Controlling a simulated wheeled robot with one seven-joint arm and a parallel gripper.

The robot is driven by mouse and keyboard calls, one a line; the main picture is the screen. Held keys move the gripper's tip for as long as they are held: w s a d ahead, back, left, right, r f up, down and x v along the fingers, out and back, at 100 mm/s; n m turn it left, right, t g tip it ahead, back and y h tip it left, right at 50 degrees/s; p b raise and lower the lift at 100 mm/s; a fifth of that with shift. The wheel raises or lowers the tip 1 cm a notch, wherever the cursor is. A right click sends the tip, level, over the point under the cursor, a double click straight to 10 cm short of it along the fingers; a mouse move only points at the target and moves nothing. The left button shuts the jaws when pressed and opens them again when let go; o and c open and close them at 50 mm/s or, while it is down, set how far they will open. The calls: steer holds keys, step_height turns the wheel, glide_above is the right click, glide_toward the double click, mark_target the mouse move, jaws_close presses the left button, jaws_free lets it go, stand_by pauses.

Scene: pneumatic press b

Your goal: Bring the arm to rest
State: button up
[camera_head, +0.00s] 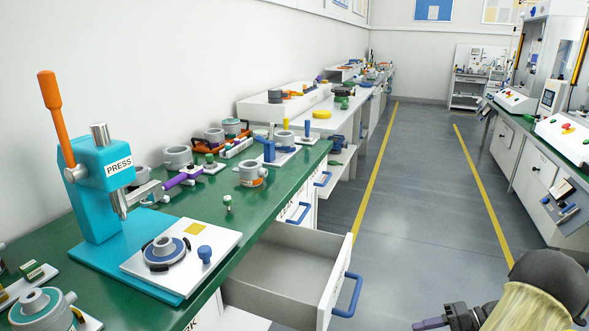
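My gripper (432,323) shows at the bottom right of the head view, with a dark body and a purple finger pointing left. It is over the grey floor, to the right of the open drawer and apart from the bench. The frame's lower edge cuts it off, so I cannot tell whether it is open or shut. My arm's rounded dark and cream links stand beside it at the right. No object is visible in the gripper.
A turquoise press (97,185) with an orange lever stands on the green bench (205,197). A white drawer (333,279) with a blue handle is pulled out into the aisle. Another bench (548,143) lines the right. The floor (428,190) between is clear.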

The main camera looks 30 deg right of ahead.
steer(key=w+a+r+n+g+h, duration=0.1)
steer(key=w+a+n+g+h, duration=0.2)
steer(key=a, duration=0.6)
steer(key=w+a+r+g+h, duration=0.2)
steer(key=w+a+g, duration=0.35)
steer(key=a, duration=0.45)
steer(key=s+a+r+n+t+h, duration=0.1)
steer(key=a+r+n+t+h, duration=0.15)
steer(key=a, duration=0.65)
steer(key=s+a+r+n+t+h, duration=0.1)
steer(key=a+r+n+h, duration=0.2)
steer(key=a, duration=0.5)
steer(key=w+p+v, duration=0.3)
steer(key=p+v, duration=1.1)
steer(key=p, duration=0.1)
steer(key=w+a+r+p+v, duration=0.1)
steer(key=w+p+v, duration=0.1)
steer(key=p+v, duration=1.2)
steer(key=shift+w+a+p, duration=0.25)
steer(key=shift+w+p, duration=0.1)
steer(key=shift+w, duration=0.2)
steer(key=shift+h, duration=0.25)
